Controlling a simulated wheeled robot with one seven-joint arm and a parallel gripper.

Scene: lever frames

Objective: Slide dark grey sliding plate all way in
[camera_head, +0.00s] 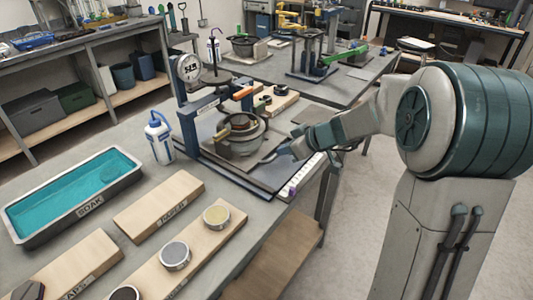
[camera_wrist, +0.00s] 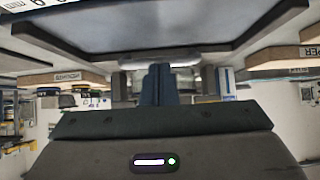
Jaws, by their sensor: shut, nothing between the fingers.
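The dark grey sliding plate (camera_head: 268,178) lies flat in the base of the lever frame (camera_head: 187,112), its near right part sticking out towards my arm. A round metal pot (camera_head: 240,140) stands over it. My gripper (camera_head: 284,154) is shut and empty, low at the plate's right side, close to its edge. Whether it touches the plate I cannot tell. In the wrist view, the shut fingers (camera_wrist: 160,84) point at a pale, blurred shape, with a broad grey panel in a dark rim above them. How far the plate is in is hard to judge.
A white scale strip (camera_head: 301,177) runs along the table edge beside the plate. A squeeze bottle (camera_head: 159,138), a teal soak tray (camera_head: 75,192) and wooden boards with round tins (camera_head: 174,255) stand to the left. Open floor lies right of the table.

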